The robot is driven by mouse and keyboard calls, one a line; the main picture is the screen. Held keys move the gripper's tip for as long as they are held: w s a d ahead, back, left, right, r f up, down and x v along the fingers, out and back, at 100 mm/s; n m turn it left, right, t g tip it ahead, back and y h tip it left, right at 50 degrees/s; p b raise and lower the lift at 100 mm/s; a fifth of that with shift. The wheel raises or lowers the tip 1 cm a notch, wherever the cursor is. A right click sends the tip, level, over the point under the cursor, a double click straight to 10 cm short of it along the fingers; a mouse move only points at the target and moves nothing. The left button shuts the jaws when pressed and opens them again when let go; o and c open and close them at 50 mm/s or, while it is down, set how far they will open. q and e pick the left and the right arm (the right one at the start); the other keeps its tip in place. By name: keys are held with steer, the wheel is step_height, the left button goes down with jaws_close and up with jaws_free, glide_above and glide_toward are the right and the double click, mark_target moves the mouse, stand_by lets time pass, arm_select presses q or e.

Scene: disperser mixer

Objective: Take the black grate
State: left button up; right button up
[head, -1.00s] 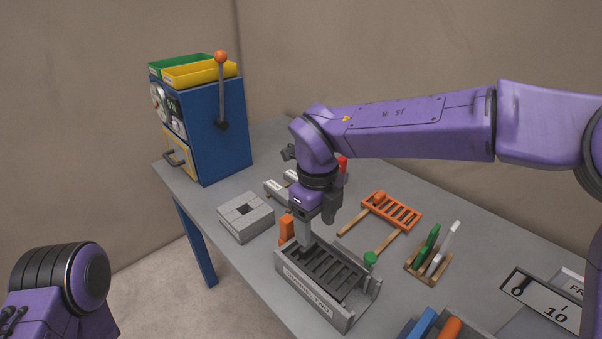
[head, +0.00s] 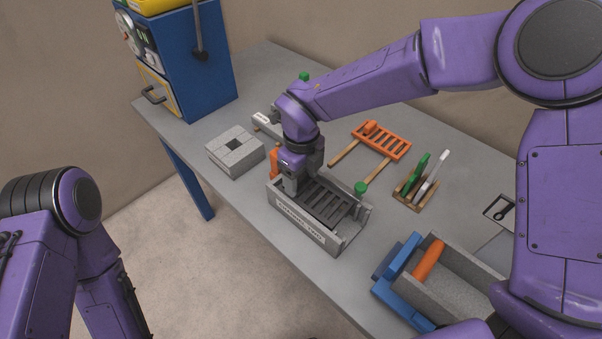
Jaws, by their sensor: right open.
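The black grate (head: 328,203) lies in a grey open-topped channel box (head: 301,223) labelled "CHANNEL TWO", near the table's front edge. My right gripper (head: 292,190) points down at the grate's left end, inside or just over the box. Its jaws are open, but the fingertips are partly hidden, so I cannot tell whether they touch the grate. My left arm shows at the lower left, with its gripper out of view.
A blue machine (head: 190,75) stands at the back left. A grey square block (head: 236,151) lies left of the box. An orange grate (head: 385,142) rests on wooden bars behind it. A wooden rack (head: 413,196) and a grey bin (head: 462,280) are to the right.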

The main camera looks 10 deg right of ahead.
steer(key=shift+s, duration=0.1)
steer(key=c, duration=1.1)
steer(key=o, duration=0.4)
steer(key=shift+c, duration=0.5)
steer(key=shift+a, duration=0.1)
steer(key=shift+r+p, duration=4.5)
steer(key=shift+r, duration=0.55)
